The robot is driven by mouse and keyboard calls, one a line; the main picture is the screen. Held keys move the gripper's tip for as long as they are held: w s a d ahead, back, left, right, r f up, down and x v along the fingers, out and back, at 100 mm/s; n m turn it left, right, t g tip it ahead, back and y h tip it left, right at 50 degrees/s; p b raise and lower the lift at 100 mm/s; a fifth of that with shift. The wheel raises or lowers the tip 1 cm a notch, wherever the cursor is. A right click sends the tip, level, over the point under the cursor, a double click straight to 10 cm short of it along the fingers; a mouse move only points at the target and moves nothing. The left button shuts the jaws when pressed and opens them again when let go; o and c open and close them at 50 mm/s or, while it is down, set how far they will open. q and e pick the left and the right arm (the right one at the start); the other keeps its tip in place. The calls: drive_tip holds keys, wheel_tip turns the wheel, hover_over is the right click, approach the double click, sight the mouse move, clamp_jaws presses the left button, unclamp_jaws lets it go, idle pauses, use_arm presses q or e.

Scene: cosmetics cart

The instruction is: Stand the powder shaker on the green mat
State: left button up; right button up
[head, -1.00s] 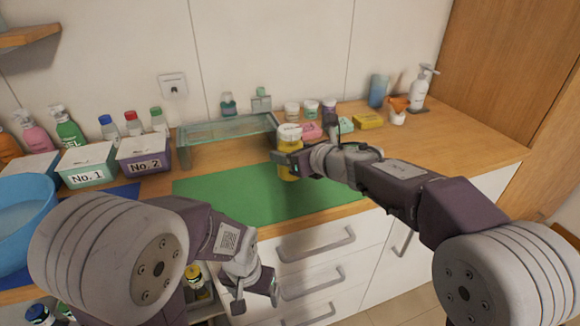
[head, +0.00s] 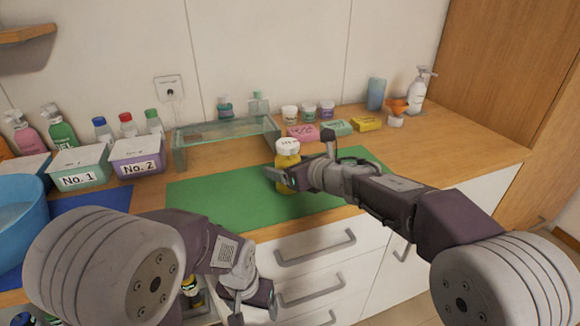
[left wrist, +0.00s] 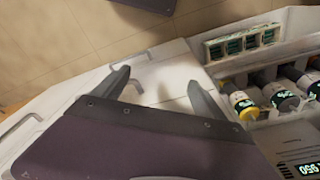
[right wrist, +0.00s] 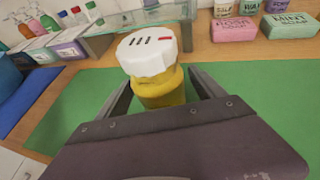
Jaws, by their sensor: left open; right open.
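The powder shaker (head: 287,166), a yellow bottle with a white holed cap, stands upright on the green mat (head: 225,203). My right gripper (head: 300,162) is open around it. In the right wrist view the shaker (right wrist: 158,85) is between the two spread fingers, with a visible gap at the right finger; contact at the left finger is hard to tell. Its base is hidden behind the gripper body. My left gripper (head: 250,300) is open and empty, low in front of the drawers; its spread fingers (left wrist: 155,90) show in the left wrist view.
A glass shelf (head: 225,132) stands behind the mat. Soap boxes (head: 303,133) and small jars stand behind the shaker. Labelled bins (head: 138,157) and a blue bowl (head: 18,215) are at left. The mat's left part is clear. An open drawer holds bottles (left wrist: 243,105).

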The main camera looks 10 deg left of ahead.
drive_tip(key=shift+s+d+r, duration=0.1)
drive_tip(key=shift+d+r, duration=0.05)
drive_tip(key=shift+r, duration=0.2)
drive_tip(key=p+v, duration=0.1)
drive_tip(key=v, duration=1)
drive_tip(key=shift+s+d, duration=0.2)
drive_tip(key=shift+d, duration=0.1)
